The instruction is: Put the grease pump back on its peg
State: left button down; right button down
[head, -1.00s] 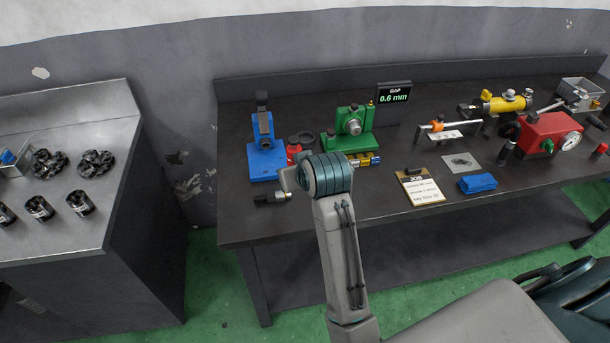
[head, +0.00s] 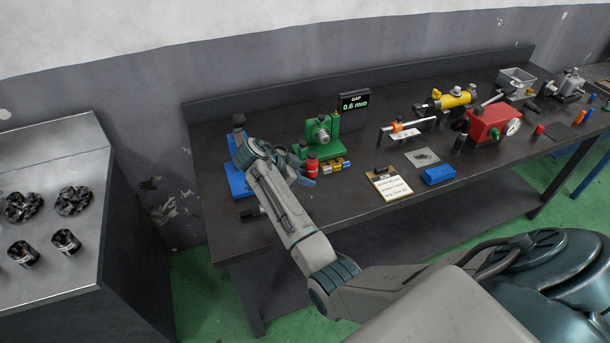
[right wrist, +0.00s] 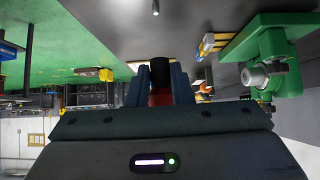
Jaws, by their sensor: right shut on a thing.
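My right gripper (head: 306,178) is shut on a red cylinder with a black cap (head: 312,168), likely the grease pump. It is at the bench's left part, in front of the green fixture (head: 322,138). In the right wrist view the red body (right wrist: 160,98) sits between the two dark blue fingers (right wrist: 161,84). I cannot tell whether it touches the bench. My forearm partly hides the blue fixture (head: 236,182) on the left. I cannot make out the pump's peg. My left gripper is not in view.
A gap display (head: 354,102) reads 0.6 mm behind. A dark handle (head: 252,213) is near the front left edge. A separate metal bench (head: 60,280) stands left.

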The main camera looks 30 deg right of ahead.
aim_at(312, 197)
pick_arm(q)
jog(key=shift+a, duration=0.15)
pick_arm(e)
jog(key=shift+d, duration=0.1)
